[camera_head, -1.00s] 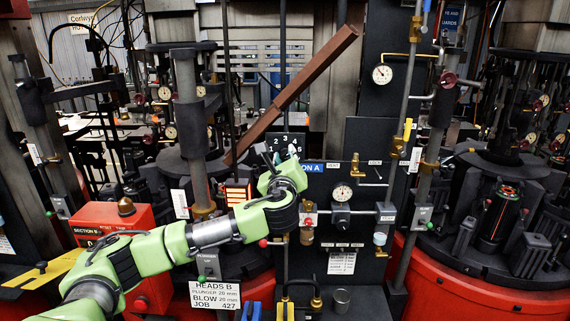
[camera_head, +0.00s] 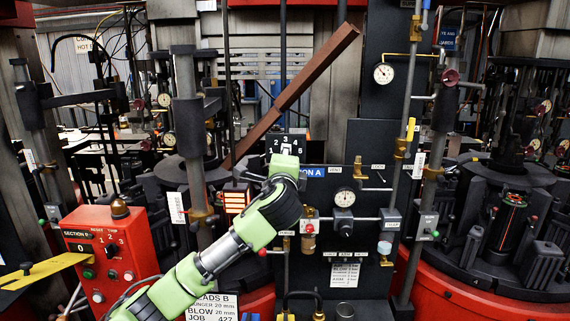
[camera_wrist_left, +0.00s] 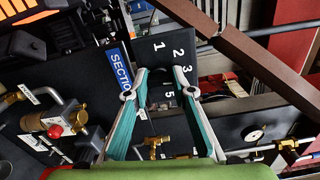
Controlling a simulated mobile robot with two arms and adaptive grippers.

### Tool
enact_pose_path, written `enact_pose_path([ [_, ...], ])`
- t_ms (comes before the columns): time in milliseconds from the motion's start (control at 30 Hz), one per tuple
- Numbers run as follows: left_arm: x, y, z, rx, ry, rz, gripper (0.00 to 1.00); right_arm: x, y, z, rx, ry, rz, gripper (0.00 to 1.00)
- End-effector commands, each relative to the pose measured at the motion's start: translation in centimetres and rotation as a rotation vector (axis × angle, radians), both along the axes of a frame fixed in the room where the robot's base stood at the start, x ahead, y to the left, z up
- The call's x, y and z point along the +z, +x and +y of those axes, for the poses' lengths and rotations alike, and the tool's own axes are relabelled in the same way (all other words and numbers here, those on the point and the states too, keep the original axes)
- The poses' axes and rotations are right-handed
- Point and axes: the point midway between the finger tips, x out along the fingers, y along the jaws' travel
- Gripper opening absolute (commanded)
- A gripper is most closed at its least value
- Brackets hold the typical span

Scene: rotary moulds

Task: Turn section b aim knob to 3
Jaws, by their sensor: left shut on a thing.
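A black number plate (camera_head: 273,143) stands above the blue Section A label (camera_head: 312,172). The numbers 2, 3 and 4 can be read on it in the head view. In the left wrist view the plate (camera_wrist_left: 165,47) shows 1, 2, 3 and 5. My left gripper (camera_wrist_left: 159,72) has its teal fingers reaching over the plate's face, shut on a dark knob at its middle. The knob is mostly hidden, and its pointer cannot be read. In the head view my green wrist hides most of the gripper. My right gripper is not in view.
A red Section B box (camera_head: 108,262) with buttons and small dials stands at the left. A slanted brown bar (camera_head: 300,90) passes close behind the plate. A gauge (camera_head: 344,197) with pipes and valves (camera_head: 392,218) sits to the right. Vertical posts (camera_head: 188,130) flank my arm.

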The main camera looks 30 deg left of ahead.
Motion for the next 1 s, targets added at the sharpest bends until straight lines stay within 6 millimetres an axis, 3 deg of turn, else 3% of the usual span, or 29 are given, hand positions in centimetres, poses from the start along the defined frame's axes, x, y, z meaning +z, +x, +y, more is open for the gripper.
enact_pose_path([
  [300, -0.23, 0.0, 0.02, 0.001, -0.1, -0.058, 0.02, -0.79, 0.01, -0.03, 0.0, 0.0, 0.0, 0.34],
  [833, -0.2, 0.0, 0.01, 0.001, -0.117, -0.067, 0.02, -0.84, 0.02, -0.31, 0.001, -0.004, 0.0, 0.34],
  [867, -0.2, 0.0, 0.01, 0.001, -0.117, -0.067, 0.28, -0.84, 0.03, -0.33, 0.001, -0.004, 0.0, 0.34],
  [900, -0.19, 0.01, 0.01, 0.001, -0.116, -0.067, 0.39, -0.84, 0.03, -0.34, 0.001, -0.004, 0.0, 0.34],
  [1000, -0.16, 0.01, 0.01, 0.0, -0.116, -0.068, 0.4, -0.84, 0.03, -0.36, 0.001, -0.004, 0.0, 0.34],
])
